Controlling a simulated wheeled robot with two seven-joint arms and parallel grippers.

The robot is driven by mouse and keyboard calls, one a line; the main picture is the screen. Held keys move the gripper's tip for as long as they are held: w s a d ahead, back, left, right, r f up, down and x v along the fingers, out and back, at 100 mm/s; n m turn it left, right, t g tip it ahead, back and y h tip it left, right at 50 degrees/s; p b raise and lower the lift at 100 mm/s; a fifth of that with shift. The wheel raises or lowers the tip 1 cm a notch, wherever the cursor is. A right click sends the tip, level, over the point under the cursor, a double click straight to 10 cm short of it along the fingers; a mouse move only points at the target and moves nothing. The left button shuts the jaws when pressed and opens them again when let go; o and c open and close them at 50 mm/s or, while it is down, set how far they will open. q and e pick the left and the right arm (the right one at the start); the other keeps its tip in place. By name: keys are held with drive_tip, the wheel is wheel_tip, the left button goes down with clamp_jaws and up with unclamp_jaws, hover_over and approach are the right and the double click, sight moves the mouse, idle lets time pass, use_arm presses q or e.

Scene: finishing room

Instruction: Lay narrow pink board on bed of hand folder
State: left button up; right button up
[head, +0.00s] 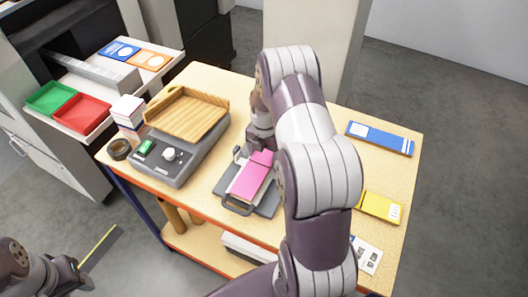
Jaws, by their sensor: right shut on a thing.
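The narrow pink board (250,182) is over the bed of the grey hand folder (268,207) in the middle of the table, roughly lined up with it. I cannot tell whether its underside touches the bed. My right gripper (262,150) is shut on the far end of the pink board; my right arm partly hides the fingers. My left gripper (100,248) is low at the left, off the table and away from the folder; its jaw opening is unclear.
Left of the folder stands a grey machine (181,168) with a wooden tray (187,112). A blue board (380,138) and a yellow board (379,207) lie on the right of the table (400,172). A side shelf (95,122) holds green, red, blue and orange pieces.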

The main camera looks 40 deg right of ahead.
drive_tip(key=o, duration=1.1)
drive_tip(key=shift+r, duration=0.1)
wheel_tip(320, 180, up, 12)
drive_tip(key=b, duration=0.3)
drive_tip(key=shift+r, duration=0.25)
